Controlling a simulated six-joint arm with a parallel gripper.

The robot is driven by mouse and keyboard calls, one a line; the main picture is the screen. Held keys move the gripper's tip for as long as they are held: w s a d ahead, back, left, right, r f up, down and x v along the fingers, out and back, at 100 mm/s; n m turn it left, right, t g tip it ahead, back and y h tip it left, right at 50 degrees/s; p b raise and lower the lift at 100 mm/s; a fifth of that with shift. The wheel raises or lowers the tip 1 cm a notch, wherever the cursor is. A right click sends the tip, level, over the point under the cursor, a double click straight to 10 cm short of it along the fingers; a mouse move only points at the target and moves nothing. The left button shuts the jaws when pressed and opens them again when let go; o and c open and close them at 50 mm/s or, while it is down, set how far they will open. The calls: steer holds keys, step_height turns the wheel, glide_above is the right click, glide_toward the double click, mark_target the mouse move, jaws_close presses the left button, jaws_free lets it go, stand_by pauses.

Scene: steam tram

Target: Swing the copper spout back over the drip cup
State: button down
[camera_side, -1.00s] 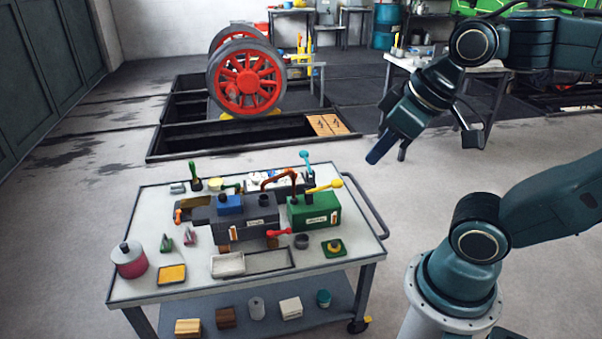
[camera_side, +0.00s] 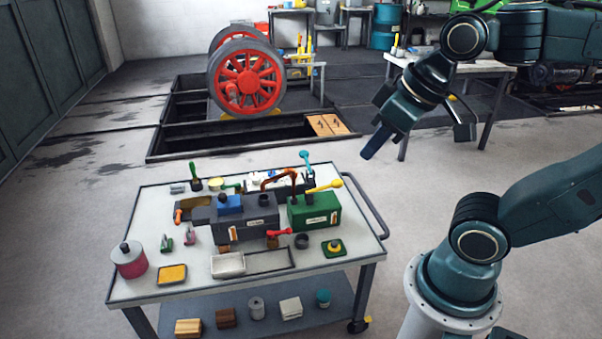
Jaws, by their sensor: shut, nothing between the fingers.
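The copper spout (camera_side: 279,174) is a curved brown pipe at the back of the grey and green boxes on the trolley. Its open end appears to point left, toward the back of the grey box (camera_side: 247,216). A small dark round cup (camera_side: 302,241), possibly the drip cup, stands on the trolley top in front of the green box (camera_side: 314,211). The spout's end is not over this cup. My gripper (camera_side: 368,153) is shut and empty. It is in the air, up and to the right of the trolley, well apart from the spout.
A red-knobbed lever (camera_side: 280,232) is at the front. A pink can (camera_side: 129,261) and a yellow tray (camera_side: 172,274) stand at the left.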

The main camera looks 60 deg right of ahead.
steer(key=w+d+f+m+h, duration=0.1)
steer(key=w+d, duration=0.3)
steer(key=w, duration=0.8)
steer(key=w+d+m, duration=0.1)
steer(key=w+d, duration=0.3)
steer(key=w, duration=0.7)
steer(key=w+d+f+m+g, duration=0.1)
steer(key=w+d+f, duration=0.6)
steer(key=w+f, duration=0.1)
steer(key=w+d+f+m, duration=0.1)
steer(key=w+d+f, duration=0.6)
steer(key=f, duration=0.4)
steer(key=shift+w+d+f+g, duration=0.15)
steer(key=shift+w+f+g, duration=0.15)
steer(key=shift+w+g, duration=0.15)
step_height(320, 180, down, 10)
steer(key=shift+s, duration=0.15)
